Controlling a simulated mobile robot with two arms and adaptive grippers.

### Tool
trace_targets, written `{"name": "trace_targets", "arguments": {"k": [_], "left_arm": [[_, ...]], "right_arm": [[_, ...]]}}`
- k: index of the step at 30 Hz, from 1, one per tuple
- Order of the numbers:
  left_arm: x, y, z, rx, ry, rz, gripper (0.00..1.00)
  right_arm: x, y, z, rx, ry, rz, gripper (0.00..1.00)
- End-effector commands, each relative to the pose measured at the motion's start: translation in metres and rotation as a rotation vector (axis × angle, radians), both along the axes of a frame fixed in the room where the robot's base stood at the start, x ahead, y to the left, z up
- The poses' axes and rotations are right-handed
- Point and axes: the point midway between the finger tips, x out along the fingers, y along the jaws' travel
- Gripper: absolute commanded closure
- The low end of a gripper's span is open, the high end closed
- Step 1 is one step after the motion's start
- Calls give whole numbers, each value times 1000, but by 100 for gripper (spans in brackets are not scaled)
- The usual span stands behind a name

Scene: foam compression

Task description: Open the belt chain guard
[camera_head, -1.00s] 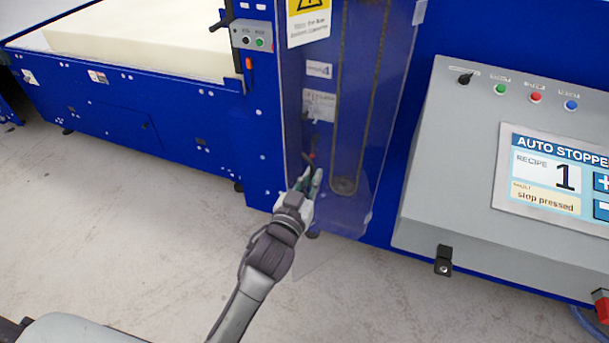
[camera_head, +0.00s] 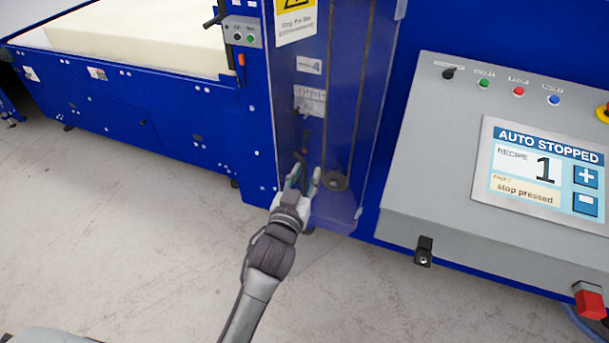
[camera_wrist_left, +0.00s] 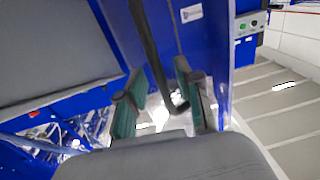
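The belt chain guard (camera_head: 345,110) is a tall clear panel over the belt chain on the blue machine, with a yellow warning sign at its top. It looks shut or nearly so; I cannot tell exactly. A dark bar, likely its handle (camera_head: 304,158), shows near its lower left side. In the left wrist view a dark bar with a hooked end (camera_wrist_left: 152,50) runs down between the fingers. My left gripper (camera_head: 305,180) is at the guard's lower part, its green-padded fingers apart on either side of the bar. Contact cannot be told. My right gripper is out of view.
A grey control panel (camera_head: 420,165) stands to the right, its screen reading "AUTO STOPPED". A small button box (camera_head: 243,32) is left of the guard. A cream foam block (camera_head: 150,35) lies on the blue machine bed. The grey floor in front is clear.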

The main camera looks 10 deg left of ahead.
Motion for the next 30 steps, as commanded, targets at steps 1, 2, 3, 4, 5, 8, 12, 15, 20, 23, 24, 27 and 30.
{"name": "trace_targets", "arguments": {"k": [1, 2, 3, 4, 5, 8, 12, 15, 20, 23, 24, 27, 30], "left_arm": [[0, 0, 0, 0, 1, 1, 65], [0, 0, 0, 0, 1, 1, 65], [0, 0, 0, -1, 1, 1, 65], [0, 0, 0, -1, 1, 1, 65], [0, 0, 0, -1, 1, 1, 65], [-2, 1, -1, -1, 2, 1, 65], [-17, 2, -2, -2, 4, 1, 65], [-36, 5, -2, -1, 5, 1, 65], [-72, 9, -2, -2, 5, 1, 65], [-91, 11, -2, 0, 5, 1, 65], [-97, 12, -2, -2, 4, 1, 65], [-109, 13, -1, -2, 3, 0, 65], [-116, 14, -1, -1, 1, 0, 65]], "right_arm": [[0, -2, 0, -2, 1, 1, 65], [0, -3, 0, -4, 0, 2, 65], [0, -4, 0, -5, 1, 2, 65], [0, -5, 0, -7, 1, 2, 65], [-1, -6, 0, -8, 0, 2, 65], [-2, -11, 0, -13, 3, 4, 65], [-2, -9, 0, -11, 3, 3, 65], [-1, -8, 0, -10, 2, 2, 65], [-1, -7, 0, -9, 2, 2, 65], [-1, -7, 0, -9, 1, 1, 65], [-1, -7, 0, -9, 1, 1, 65], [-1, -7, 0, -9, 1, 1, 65], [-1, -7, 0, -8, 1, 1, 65]]}}
